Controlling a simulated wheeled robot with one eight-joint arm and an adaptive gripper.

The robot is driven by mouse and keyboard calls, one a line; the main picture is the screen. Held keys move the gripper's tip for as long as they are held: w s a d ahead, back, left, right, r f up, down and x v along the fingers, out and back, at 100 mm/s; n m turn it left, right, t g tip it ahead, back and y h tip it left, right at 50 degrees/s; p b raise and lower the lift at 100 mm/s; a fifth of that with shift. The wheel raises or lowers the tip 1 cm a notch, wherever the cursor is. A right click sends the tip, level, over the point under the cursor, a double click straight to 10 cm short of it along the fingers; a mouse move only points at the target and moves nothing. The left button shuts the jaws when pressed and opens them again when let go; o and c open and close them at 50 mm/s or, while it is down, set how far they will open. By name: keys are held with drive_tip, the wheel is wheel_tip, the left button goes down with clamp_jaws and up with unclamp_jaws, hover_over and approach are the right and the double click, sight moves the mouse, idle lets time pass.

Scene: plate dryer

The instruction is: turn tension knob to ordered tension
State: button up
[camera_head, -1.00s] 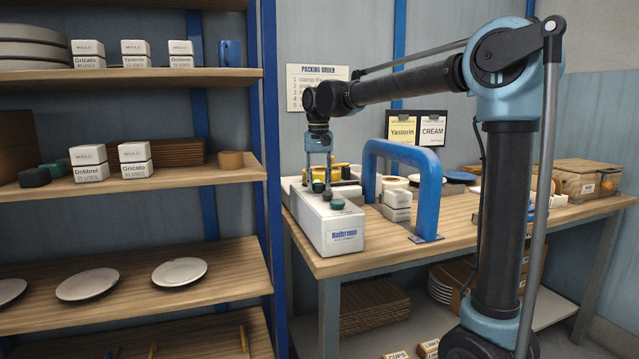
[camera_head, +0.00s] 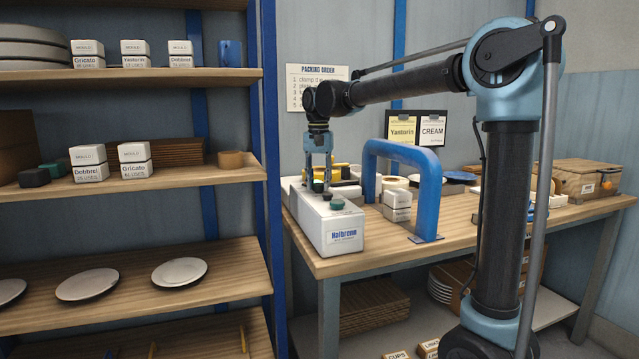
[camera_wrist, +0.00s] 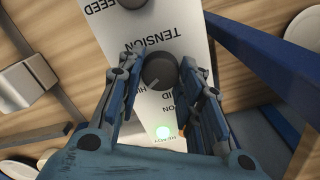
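The tension knob (camera_wrist: 160,71) is a dark round knob on the white machine's top panel (camera_wrist: 187,18), with the word TENSION printed beside it. A pale pointer mark on it points to the lower left in the wrist view. My gripper (camera_wrist: 160,68) is over the panel, one finger on each side of the knob, with a narrow gap visible on the right; contact on the left is unclear. In the head view the white machine (camera_head: 340,238) stands at the bench's left end, with my gripper (camera_head: 318,180) low over its top. Its printed scale is partly hidden by my fingers.
A shelf rack (camera_head: 135,184) is on the left. Yellow and white cards (camera_head: 402,130) stand behind the arch.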

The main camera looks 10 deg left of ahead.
sight(318, 184)
drive_tip(key=o, duration=0.5)
drive_tip(key=shift+c, duration=0.2)
wheel_tip(318, 184, up, 12)
drive_tip(key=shift+f, duration=0.1)
idle(0.4)
